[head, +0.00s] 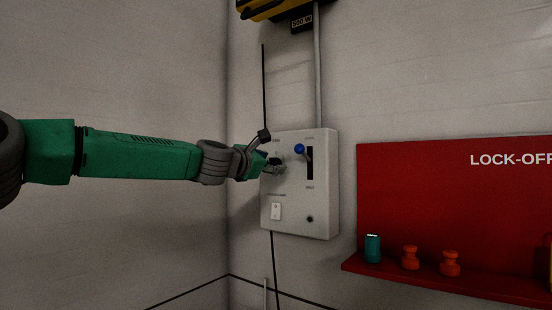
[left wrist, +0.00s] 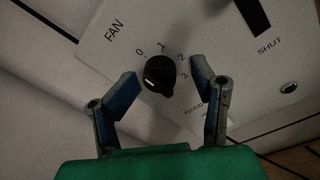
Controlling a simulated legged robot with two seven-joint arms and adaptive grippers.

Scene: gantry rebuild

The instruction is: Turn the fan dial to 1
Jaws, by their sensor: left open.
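The fan dial (left wrist: 158,74) is a round black knob on a pale grey control box (head: 322,215). Labels 0, 1, 2 and 3 run around its upper and right side in the left wrist view. A pale mark shows on the knob's lower left; I cannot tell which number the dial is set to. My left gripper (left wrist: 164,80) is open, with one blue-padded finger on each side of the knob and gaps to both. In the head view my left gripper (head: 269,153) is at the box's upper left and hides most of the dial. My right gripper is out of view.
A blue-knobbed lever (head: 300,149) in a black slot is just right of my left gripper. A white switch (head: 276,211) and a small dark round fitting (head: 310,219) are lower on the box. A red lock-off board (head: 430,190) with a shelf is at right.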

